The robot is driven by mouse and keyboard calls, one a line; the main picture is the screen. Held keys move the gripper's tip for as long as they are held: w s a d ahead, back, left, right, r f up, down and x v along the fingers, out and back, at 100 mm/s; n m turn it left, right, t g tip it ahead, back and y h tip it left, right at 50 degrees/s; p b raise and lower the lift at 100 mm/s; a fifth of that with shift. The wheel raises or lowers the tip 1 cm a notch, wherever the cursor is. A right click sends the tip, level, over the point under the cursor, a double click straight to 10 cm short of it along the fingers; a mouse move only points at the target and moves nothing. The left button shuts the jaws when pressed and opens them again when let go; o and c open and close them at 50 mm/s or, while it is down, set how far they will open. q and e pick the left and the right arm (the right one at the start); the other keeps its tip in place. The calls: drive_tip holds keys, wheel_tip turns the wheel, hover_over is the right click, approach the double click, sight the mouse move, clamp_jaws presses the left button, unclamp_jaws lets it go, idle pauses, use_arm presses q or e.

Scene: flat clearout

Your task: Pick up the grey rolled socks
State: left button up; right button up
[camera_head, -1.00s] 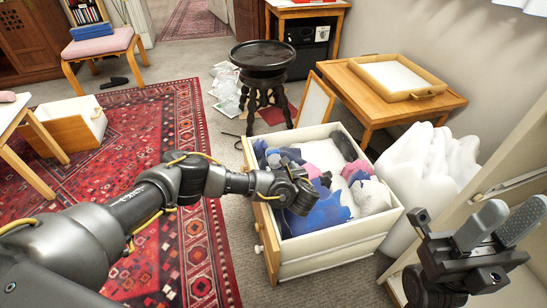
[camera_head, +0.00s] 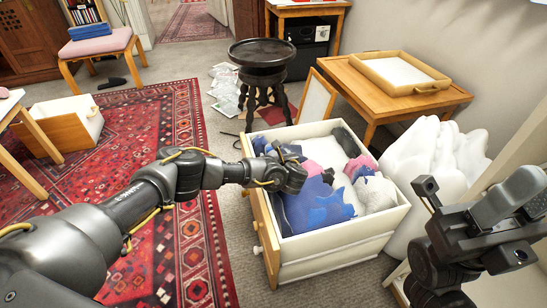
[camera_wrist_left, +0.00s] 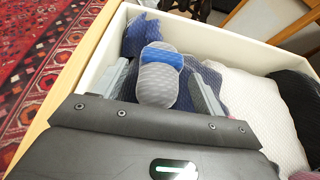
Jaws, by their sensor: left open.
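The grey rolled socks (camera_wrist_left: 158,86), with a blue band across them, lie in the open drawer (camera_wrist_left: 85,85) in the left wrist view. My left gripper (camera_wrist_left: 163,74) is open, with one finger on each side of the socks. Whether the fingers touch them I cannot tell. In the head view my left gripper (camera_head: 291,172) is over the left part of the drawer (camera_head: 335,257), and its wrist hides the socks. My right gripper (camera_head: 505,205) is at the right, away from the drawer, and its jaw gap is not clear.
Blue clothes (camera_head: 322,208), pink and white ones share the drawer. A black stool (camera_head: 260,55) and a wooden table with a tray (camera_head: 400,75) stand behind. White bags (camera_head: 435,155) stand right of the drawer. The red rug (camera_head: 150,120) at the left is partly clear.

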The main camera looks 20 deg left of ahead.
use_arm(q)
drive_tip(key=c, duration=1.1)
drive_tip(key=shift+r, duration=0.1)
